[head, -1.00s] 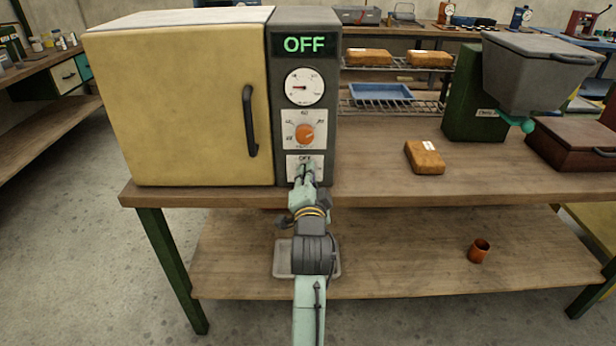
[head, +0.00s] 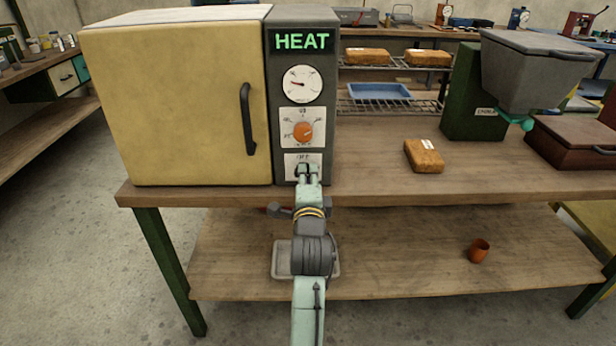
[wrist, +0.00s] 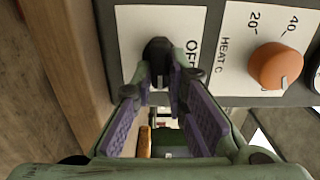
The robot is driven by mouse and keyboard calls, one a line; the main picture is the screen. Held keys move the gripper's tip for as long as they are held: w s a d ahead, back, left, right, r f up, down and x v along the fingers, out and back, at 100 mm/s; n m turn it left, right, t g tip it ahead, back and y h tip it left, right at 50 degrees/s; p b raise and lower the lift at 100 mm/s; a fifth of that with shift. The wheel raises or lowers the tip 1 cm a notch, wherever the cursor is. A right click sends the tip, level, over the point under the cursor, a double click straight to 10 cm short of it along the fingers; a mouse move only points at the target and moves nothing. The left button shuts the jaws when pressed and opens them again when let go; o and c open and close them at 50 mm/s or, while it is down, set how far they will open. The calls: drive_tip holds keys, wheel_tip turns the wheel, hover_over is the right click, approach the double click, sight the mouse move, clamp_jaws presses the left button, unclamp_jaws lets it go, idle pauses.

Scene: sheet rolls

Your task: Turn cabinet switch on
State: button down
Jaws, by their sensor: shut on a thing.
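The cabinet (head: 175,100) has a closed yellow door and a dark control panel on its right side. The panel's display (head: 302,41) reads HEAT in green. The black switch knob (wrist: 157,48) sits on a white plate marked OFF, low on the panel. My gripper (wrist: 160,80) is shut on the knob, with a fingertip on each side of it. In the head view, my gripper (head: 307,172) reaches the plate from below and hides most of the knob.
An orange dial (head: 303,132) and a round gauge (head: 302,84) sit above the switch. The black door handle (head: 249,120) is to the left. An orange block (head: 424,156) lies on the workbench (head: 370,180) to the right, with bare bench between.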

idle(0.3)
drive_tip(key=c, duration=1.6)
unclamp_jaws()
drive_tip(key=s, duration=0.7)
drive_tip(key=shift+s, duration=0.25)
